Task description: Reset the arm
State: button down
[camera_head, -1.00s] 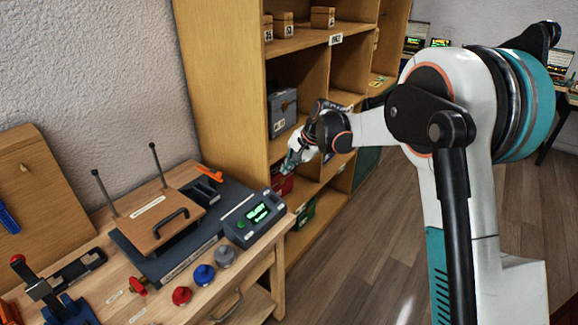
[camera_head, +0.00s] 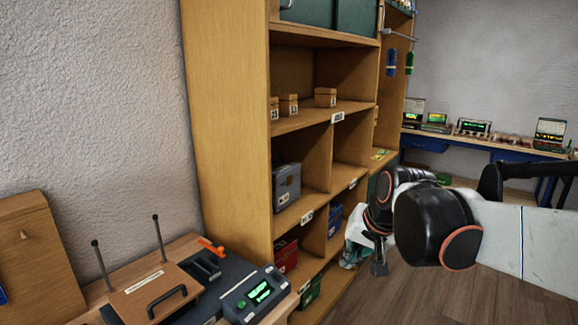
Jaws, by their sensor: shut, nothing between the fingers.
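My gripper (camera_head: 378,268) is at the right of centre in the head view, in front of the lower part of the wooden shelf unit (camera_head: 225,120). It points downward, is shut and holds nothing. My white and black arm (camera_head: 500,235) reaches in from the right edge. Its black wrist joints hide part of the gripper.
The workbench at lower left carries a device with a green display (camera_head: 258,295) and a wooden press plate (camera_head: 155,290). Shelves hold a grey box (camera_head: 287,186), small wooden boxes and a red box (camera_head: 286,255). A far desk (camera_head: 480,142) carries several instruments. Floor is open below my arm.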

jog(key=s+d+f+n+h, duration=0.1)
jog(key=s+d+f, duration=0.1)
jog(key=s, duration=0.7)
jog(key=s+d+f+n+t+h, duration=0.1)
jog(key=s+d+f+n, duration=0.1)
jog(key=s, duration=0.8)
jog(key=d+f, duration=0.1)
jog(key=d, duration=0.1)
jog(key=shift+d+f+n+t+b, duration=0.2)
jog(key=shift+d+n+t+b, duration=0.1)
jog(key=shift+d+b, duration=0.05)
jog(key=shift+s, duration=0.1)
